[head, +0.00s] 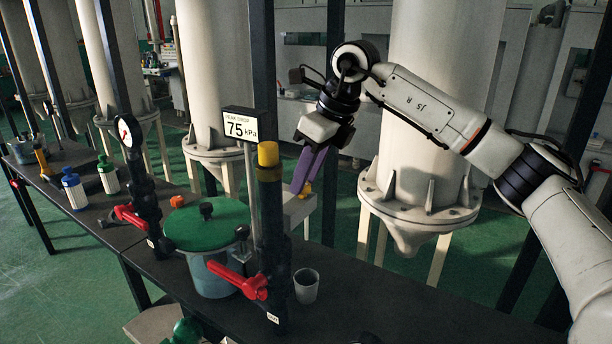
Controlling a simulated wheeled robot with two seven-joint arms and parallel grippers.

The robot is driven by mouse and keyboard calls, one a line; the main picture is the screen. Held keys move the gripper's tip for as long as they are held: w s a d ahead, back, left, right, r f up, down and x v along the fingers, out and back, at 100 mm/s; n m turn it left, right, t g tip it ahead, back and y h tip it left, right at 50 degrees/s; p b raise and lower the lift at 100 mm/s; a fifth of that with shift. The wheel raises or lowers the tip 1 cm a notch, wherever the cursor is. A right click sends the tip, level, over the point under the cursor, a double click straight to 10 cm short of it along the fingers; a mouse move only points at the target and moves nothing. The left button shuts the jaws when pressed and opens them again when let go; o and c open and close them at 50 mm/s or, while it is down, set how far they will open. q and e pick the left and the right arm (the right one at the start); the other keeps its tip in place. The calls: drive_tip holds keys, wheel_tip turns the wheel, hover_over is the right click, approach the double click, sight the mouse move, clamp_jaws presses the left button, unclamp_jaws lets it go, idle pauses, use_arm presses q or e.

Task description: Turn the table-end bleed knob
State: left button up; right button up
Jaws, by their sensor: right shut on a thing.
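My right gripper (298,188) reaches in from the upper right, its long purple fingers pointing down and slightly left. The fingers are shut at a small yellow-orange knob (306,188) on a pale grey box (298,207) behind the black standpipe. The tips partly cover the knob, and the pipe hides the box's left side, so the exact grip is hard to see. I cannot tell from its looks alone whether this is the bleed knob. My left gripper is not in view.
A black standpipe (270,230) with a yellow cap and a red lever (238,281) stands close in front. Beside it are a green-lidded pot (208,225), a grey cup (306,287) and a "75 kPa" sign (241,126). A large white vessel (418,212) stands behind. The dark table is clear at right.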

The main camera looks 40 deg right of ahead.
drive_tip(key=o, duration=1.1)
drive_tip(key=v, duration=1)
drive_tip(key=shift+s+r, duration=0.15)
